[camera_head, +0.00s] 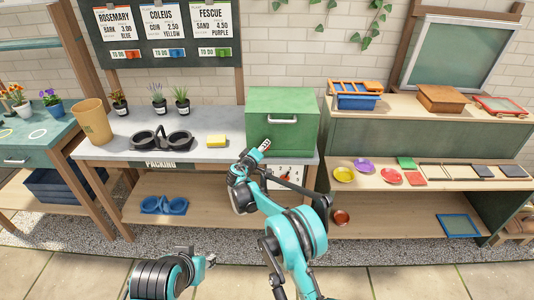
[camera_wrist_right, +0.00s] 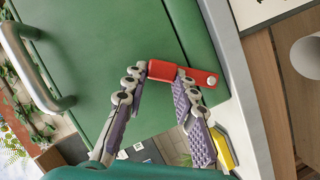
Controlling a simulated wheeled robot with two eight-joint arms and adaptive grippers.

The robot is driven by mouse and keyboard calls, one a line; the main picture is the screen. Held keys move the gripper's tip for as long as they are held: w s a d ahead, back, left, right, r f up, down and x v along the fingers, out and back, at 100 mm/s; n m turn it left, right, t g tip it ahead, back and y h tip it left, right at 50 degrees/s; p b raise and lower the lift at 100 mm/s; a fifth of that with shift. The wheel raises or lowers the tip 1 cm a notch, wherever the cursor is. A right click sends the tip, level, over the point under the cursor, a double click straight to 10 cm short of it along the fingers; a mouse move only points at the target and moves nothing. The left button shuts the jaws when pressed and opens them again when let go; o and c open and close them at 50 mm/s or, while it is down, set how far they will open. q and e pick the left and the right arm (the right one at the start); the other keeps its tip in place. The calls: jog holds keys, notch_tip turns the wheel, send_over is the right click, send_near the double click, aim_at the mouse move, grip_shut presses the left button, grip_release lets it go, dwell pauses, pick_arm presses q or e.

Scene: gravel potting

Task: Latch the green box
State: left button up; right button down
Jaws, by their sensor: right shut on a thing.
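The green box (camera_head: 282,105) stands on the grey top of the packing bench, its lid down and its front with a silver handle facing me. The handle also shows at the left of the right wrist view (camera_wrist_right: 30,70). A red latch (camera_wrist_right: 200,76) with a pale pivot at one end lies at the green box's edge. My right gripper (camera_head: 265,146) is at the lower front of the box. In the wrist view its fingertips (camera_wrist_right: 161,73) are closed on the end of the red latch away from the pivot. My left gripper (camera_head: 210,260) is low in front of the bench, its jaws too small to judge.
On the bench (camera_head: 215,153) are a yellow sponge (camera_head: 217,140), a black two-cup carrier (camera_head: 160,139), a tan pot (camera_head: 94,121) and small potted plants. A shelf unit (camera_head: 420,110) with coloured dishes and trays stands close at right. Paved floor in front is open.

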jog(key=a+n, duration=0.1)
jog(key=a+n+h, duration=0.1)
jog(key=shift+a+r+n+t+b, duration=0.15)
jog(key=shift+r+n+t+b, duration=0.05)
jog(key=shift+n+t+b, duration=0.2)
pick_arm(q)
jog(key=shift+a+f+b, duration=0.25)
jog(key=shift+f, duration=0.25)
jog(key=shift+a+f+b, duration=0.25)
jog(key=shift+f, duration=0.2)
pick_arm(e)
jog(key=shift+a+n+t+h, duration=0.55)
jog(key=shift+a+n, duration=0.55)
jog(key=shift+n, duration=0.5)
jog(key=c, duration=1.2)
grip_release()
jog(key=v, duration=1.2)
